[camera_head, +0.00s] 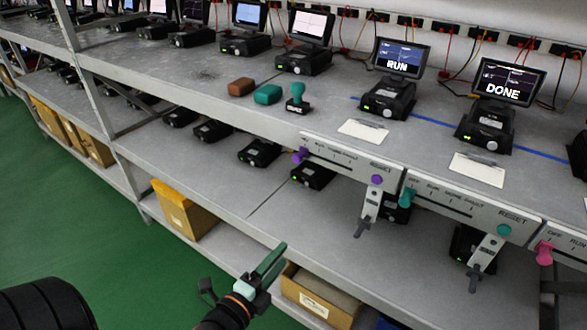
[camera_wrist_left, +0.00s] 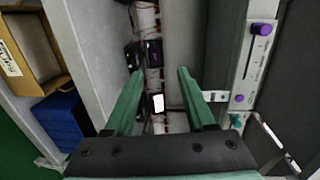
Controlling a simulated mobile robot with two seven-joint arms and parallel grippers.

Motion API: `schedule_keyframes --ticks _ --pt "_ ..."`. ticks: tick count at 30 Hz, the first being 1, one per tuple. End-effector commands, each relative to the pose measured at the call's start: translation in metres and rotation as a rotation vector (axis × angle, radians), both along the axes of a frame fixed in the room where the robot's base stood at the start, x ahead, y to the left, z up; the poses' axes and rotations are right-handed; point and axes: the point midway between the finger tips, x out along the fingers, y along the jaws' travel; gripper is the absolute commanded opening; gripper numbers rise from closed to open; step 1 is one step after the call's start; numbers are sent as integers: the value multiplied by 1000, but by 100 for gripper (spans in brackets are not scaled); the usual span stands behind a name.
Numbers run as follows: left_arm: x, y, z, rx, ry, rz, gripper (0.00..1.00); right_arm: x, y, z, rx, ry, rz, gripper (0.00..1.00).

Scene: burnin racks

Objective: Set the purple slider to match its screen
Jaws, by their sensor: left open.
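The purple slider knob (camera_head: 300,155) sits at the far left end of its slot on a white panel (camera_head: 342,160) on the shelf's front edge. A purple RESET button (camera_head: 377,180) is at that panel's right end. The screen (camera_head: 399,58) above this panel reads RUN. My left gripper (camera_head: 274,256) is below and left of the panel, apart from it. In the left wrist view its fingers (camera_wrist_left: 158,78) are open with nothing held. There the purple knob (camera_wrist_left: 262,29) and button (camera_wrist_left: 239,98) are right of the fingers. My right gripper is not in view.
A teal slider (camera_head: 407,197) and a pink slider (camera_head: 544,250) are on panels further right. The screen (camera_head: 507,82) above the teal one reads DONE. Metal brackets (camera_head: 366,208) hang below the panels. Cardboard boxes (camera_head: 318,296) stand on the low shelf.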

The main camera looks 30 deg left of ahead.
Motion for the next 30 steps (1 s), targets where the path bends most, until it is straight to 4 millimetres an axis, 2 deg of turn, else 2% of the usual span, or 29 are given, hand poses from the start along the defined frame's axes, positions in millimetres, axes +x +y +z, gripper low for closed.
schedule_keyframes --ticks 3,9,12,15,18,23,30 --pt "9 16 33 383 -135 0 55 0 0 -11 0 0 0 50" --pt "11 33 85 1018 -309 67 55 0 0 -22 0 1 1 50" --pt "9 37 104 1269 -361 114 55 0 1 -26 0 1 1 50" --pt "6 38 116 1445 -392 154 55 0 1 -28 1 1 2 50" --pt "5 39 123 1543 -406 178 55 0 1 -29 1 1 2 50" --pt "13 39 131 1581 -412 187 55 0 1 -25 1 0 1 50" --pt "51 37 149 1577 -415 186 55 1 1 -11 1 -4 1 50"
